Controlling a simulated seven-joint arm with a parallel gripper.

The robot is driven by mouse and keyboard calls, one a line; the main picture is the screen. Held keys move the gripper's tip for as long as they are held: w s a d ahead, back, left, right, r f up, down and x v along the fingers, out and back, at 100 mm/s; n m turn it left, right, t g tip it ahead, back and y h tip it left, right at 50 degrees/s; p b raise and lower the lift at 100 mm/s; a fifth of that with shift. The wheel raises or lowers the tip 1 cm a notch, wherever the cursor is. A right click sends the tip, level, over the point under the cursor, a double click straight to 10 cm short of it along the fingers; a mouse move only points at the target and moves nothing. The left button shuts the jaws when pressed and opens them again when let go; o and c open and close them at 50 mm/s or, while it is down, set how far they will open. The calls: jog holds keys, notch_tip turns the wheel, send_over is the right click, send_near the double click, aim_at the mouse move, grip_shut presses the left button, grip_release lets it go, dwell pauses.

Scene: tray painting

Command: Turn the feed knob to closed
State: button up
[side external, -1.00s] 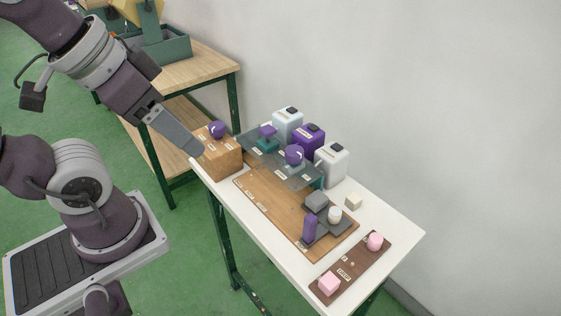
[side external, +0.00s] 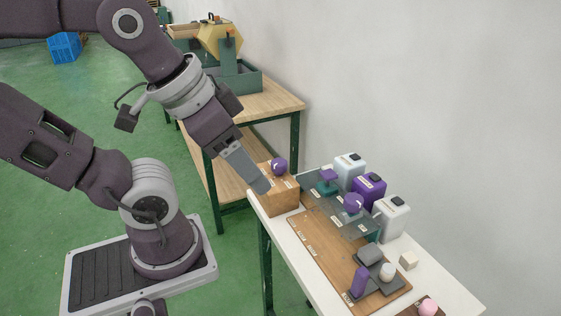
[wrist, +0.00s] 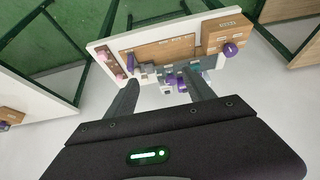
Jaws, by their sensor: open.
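A purple round knob (side external: 279,166) sits on top of a wooden box at the table's left end. It also shows in the wrist view (wrist: 231,50). Another purple round knob (side external: 353,203) stands on the grey panel. The labels are too small to read, so I cannot tell which is the feed knob. My gripper (side external: 262,187) points down beside the wooden box (side external: 284,203), left of its knob in the side view. In the wrist view my gripper (wrist: 165,82) has its fingers apart, with nothing between them. I cannot tell whether it touches the box.
Two white canisters and a purple canister (side external: 369,190) stand behind the grey panel (side external: 325,207). A wooden board (side external: 318,238), a purple block (side external: 360,281) and a white cylinder (side external: 386,270) lie toward the right. A wooden bench (side external: 268,98) stands behind.

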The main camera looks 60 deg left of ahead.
jog(key=n+g, duration=0.6)
jog(key=n, duration=0.9)
send_over(279, 162)
notch_tip(279, 162, down, 12)
jog(key=shift+r, duration=0.25)
notch_tip(279, 162, down, 7)
jog(key=shift+a+f, duration=0.1)
grip_shut()
